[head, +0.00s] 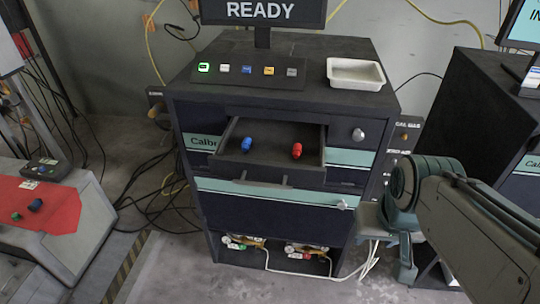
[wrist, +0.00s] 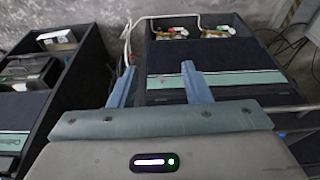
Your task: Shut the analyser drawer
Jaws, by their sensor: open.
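The analyser (head: 270,215) is a dark cabinet with pale green stripes, standing in the middle of the head view. Its upper drawer (head: 270,171) is pulled out and open at the front. A blue piece (head: 247,144) and a red piece (head: 296,150) lie in it. My gripper (head: 387,243) is to the right of the cabinet's front, lower than the drawer and apart from it. In the wrist view its two fingers (wrist: 158,78) are spread and empty, pointing toward the analyser's lower front (wrist: 215,60). The drawer cannot be made out clearly there.
A white tray (head: 355,74), a button panel (head: 249,73) and a screen reading READY (head: 262,11) are on the analyser's top. Another dark cabinet (head: 470,115) stands at right. A grey and red unit (head: 50,215) is at left. Cables lie on the floor between.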

